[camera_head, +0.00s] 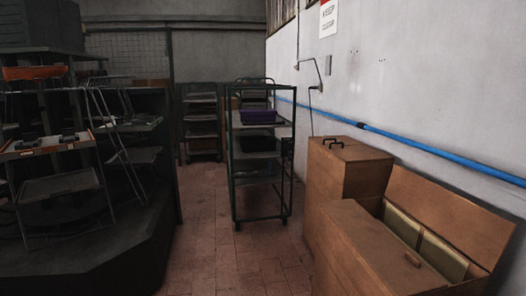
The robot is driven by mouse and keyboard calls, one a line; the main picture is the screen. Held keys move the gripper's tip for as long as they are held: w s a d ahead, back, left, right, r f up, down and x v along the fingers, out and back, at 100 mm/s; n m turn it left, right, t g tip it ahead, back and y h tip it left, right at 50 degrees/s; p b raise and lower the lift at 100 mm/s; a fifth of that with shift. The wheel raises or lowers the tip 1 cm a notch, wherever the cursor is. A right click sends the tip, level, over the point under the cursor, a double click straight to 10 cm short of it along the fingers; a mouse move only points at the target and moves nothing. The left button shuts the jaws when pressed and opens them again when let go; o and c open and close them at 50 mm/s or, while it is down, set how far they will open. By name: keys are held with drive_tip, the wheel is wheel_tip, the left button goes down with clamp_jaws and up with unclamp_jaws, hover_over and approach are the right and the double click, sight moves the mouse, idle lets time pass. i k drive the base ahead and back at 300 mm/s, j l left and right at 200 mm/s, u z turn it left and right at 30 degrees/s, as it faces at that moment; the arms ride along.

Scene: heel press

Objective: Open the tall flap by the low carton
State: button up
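A tall brown wooden box (345,180) stands against the right wall, with dark handles (333,143) on its closed-looking top. In front of it, at lower right, stands a lower brown box (350,250). A small wooden handle (412,260) sits on its near top panel. A brown flap (450,215) is raised at its wall side and leans back. Cream panels (403,227) show in the gap between flap and near panel. I cannot tell which part is the low carton. The boxes' lower right is cut off by the frame. My gripper is not in view.
A dark wheeled shelf cart (232,180) with a purple bin (258,116) stands at centre. Dark racks with trays (60,187) fill the left. A blue pipe (430,148) runs along the right wall. Red tiled floor (205,250) is clear between the racks and boxes.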

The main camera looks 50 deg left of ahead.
sight(348, 153)
drive_tip(key=u, duration=1.3)
drive_tip(key=i+j+z, duration=0.1)
drive_tip(key=i+j, duration=1.1)
drive_tip(key=i+j+z, duration=0.15)
drive_tip(key=i+j, duration=1.2)
drive_tip(key=i+j+z, duration=0.15)
drive_tip(key=i+j, duration=0.5)
